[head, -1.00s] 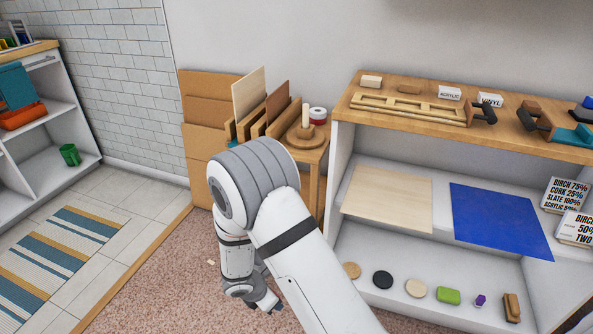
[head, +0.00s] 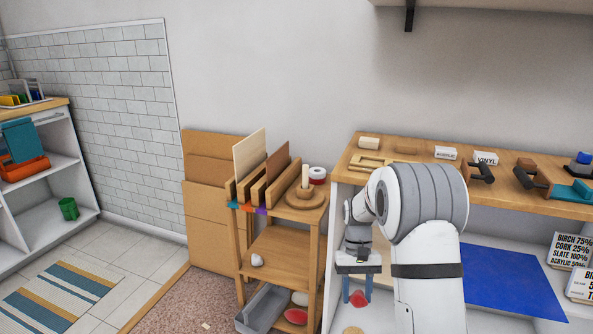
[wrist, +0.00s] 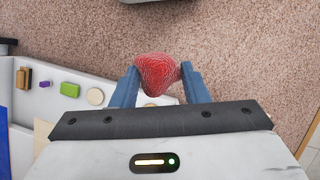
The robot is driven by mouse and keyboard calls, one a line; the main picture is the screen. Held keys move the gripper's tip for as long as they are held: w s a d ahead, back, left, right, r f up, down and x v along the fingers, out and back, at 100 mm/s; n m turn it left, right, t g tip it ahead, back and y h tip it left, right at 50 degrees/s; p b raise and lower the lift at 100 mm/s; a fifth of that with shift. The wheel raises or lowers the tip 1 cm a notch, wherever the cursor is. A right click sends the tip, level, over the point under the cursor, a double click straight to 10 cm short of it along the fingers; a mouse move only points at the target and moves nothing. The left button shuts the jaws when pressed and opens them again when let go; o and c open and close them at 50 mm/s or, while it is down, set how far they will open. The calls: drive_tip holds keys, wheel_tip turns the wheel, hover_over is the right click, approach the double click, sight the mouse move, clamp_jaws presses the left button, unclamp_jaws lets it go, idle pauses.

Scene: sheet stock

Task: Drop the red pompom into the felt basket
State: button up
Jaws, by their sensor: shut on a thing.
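The red pompom (head: 358,299) is held between the blue fingers of my gripper (head: 357,289), in the air in front of the low white shelf unit. In the wrist view the pompom (wrist: 157,73) sits between the two fingertips of my gripper (wrist: 160,74), over carpet. A grey open-topped bin (head: 262,308), which looks like the felt basket, is on the bottom shelf of the wooden cart, left of my gripper. I cannot tell its material, and its inside is only partly visible.
A red item (head: 296,316) and a pale one (head: 300,298) lie beside the grey bin. The shelf unit (head: 335,205) stands close behind my gripper.

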sight(359, 297)
wheel_tip(359, 297, up, 2)
drive_tip(key=p, duration=0.3)
drive_tip(key=shift+r, duration=0.1)
wheel_tip(359, 297, up, 14)
drive_tip(key=s+p, duration=0.2)
drive_tip(key=p, duration=2.2)
drive_tip(key=shift+s, duration=0.2)
